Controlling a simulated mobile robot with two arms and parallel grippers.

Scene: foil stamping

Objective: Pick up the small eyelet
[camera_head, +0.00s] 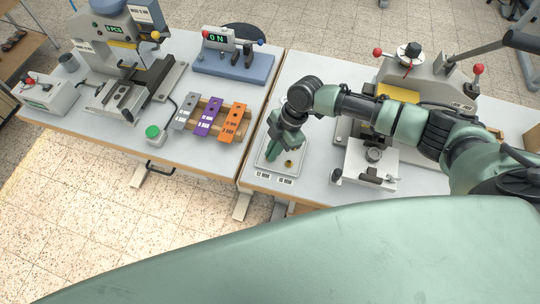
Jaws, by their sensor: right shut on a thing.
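My right gripper (271,156) points down over the left part of a small pale tray (287,174) near the left edge of the right-hand table. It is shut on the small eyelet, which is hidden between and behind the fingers. A gold-coloured eyelet (289,163) lies in the tray just right of the fingers. Two labels stand at the tray's front; they seem to read 12 mm and 16 mm. My left gripper is not in view.
Right of the tray stands a press (430,75) with red knobs and a metal fixture (371,164) at its front. The left table carries grey, purple and orange blocks (234,122), a green button (153,131) and a stamping machine (115,45). A narrow gap separates the tables.

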